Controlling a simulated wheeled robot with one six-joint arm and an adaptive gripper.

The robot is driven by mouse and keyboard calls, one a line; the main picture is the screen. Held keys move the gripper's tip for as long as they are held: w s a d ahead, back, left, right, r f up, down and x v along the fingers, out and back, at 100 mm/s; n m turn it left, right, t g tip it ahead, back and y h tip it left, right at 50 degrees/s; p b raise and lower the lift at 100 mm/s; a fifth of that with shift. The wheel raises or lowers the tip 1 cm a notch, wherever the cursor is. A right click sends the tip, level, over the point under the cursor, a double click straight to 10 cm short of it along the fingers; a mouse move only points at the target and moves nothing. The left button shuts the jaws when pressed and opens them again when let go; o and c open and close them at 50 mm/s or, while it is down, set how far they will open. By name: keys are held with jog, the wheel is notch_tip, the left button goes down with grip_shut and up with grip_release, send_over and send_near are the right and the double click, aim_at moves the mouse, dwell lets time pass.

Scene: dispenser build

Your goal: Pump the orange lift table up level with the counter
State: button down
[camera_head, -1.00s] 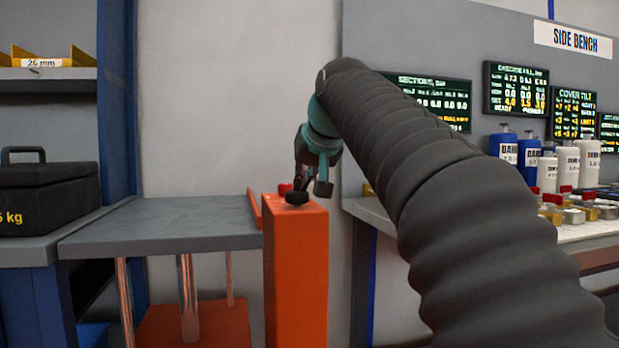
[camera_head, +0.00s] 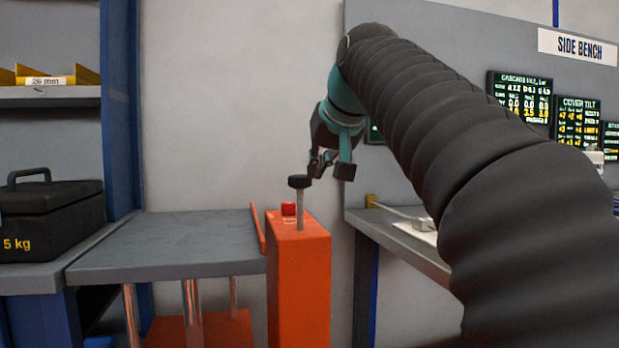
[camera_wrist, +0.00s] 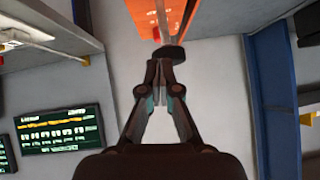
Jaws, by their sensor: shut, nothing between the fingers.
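The lift table has a grey top (camera_head: 170,247) on steel posts and an orange pump column (camera_head: 298,290) at its right end. The top lies beside the grey left counter (camera_head: 30,280) and looks close to its height; I cannot tell if they are exactly level. A black pump knob (camera_head: 299,182) stands raised on a steel rod above the column, beside a red button (camera_head: 288,209). My gripper (camera_head: 330,172) is shut and empty, close to the knob's right. In the wrist view the knob (camera_wrist: 167,53) is just beyond the fingertips (camera_wrist: 160,72); I cannot tell if they touch.
A black 5 kg case (camera_head: 50,215) sits on the left counter, with a blue upright (camera_head: 120,130) behind. The side bench (camera_head: 410,240) and dark screens (camera_head: 520,97) are at right, partly hidden by my arm. The grey tabletop is clear.

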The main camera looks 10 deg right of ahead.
jog(key=shift+v, duration=2.15)
jog(key=shift+w, duration=0.1)
